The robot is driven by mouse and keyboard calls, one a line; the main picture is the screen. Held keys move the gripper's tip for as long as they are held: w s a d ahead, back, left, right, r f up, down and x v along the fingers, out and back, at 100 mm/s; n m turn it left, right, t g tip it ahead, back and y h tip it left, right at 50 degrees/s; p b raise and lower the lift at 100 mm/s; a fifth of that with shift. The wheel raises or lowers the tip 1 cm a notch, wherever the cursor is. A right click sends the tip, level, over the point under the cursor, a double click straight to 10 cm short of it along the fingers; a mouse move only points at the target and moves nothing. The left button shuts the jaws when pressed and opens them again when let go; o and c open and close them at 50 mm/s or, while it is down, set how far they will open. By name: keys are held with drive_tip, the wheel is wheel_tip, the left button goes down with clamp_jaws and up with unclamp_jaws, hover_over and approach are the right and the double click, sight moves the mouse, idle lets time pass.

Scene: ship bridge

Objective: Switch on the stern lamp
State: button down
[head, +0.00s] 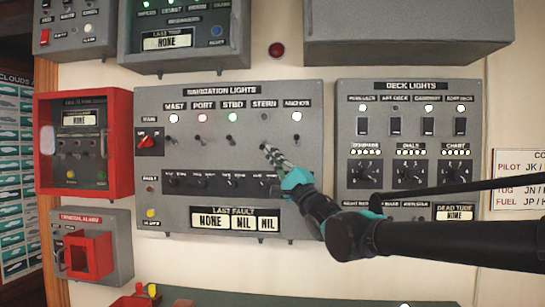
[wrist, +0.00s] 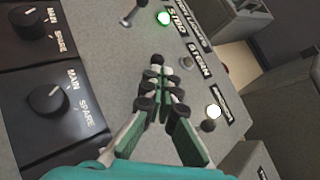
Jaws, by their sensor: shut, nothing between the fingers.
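The navigation lights panel (head: 150,104) is a grey box on the wall with a row labelled mast, port, stbd, stern and anchor. The stern lamp (head: 264,117) is dark; it also looks grey and unlit in the wrist view (wrist: 187,62). The other lamps in the row are lit. My gripper (head: 268,152) is shut, with its fingertips at the stern toggle just below the stern lamp.
The stbd toggle (head: 231,140) is left of my gripper and the anchor toggle (wrist: 208,125) right of it. A row of main/spare knobs (wrist: 47,98) lies below. The deck lights panel (head: 348,98) is to the right. A red-framed box (head: 126,140) is at left.

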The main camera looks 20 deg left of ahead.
drive_tip(key=shift+s+d+r+m+t+h, duration=0.1)
drive_tip(key=shift+r+m+t+h, duration=0.15)
drive_tip(key=shift+m+h, duration=0.35)
drive_tip(key=shift+s+a+r+m+t+h, duration=0.1)
drive_tip(key=shift+r+m+t+h, duration=0.2)
drive_tip(key=shift+m, duration=0.35)
drive_tip(key=shift+s+d+r+m+t+h, duration=0.15)
drive_tip(key=shift+r+m+h, duration=0.1)
drive_tip(key=shift+m+h, duration=0.4)
drive_tip(key=shift+r, duration=0.1)
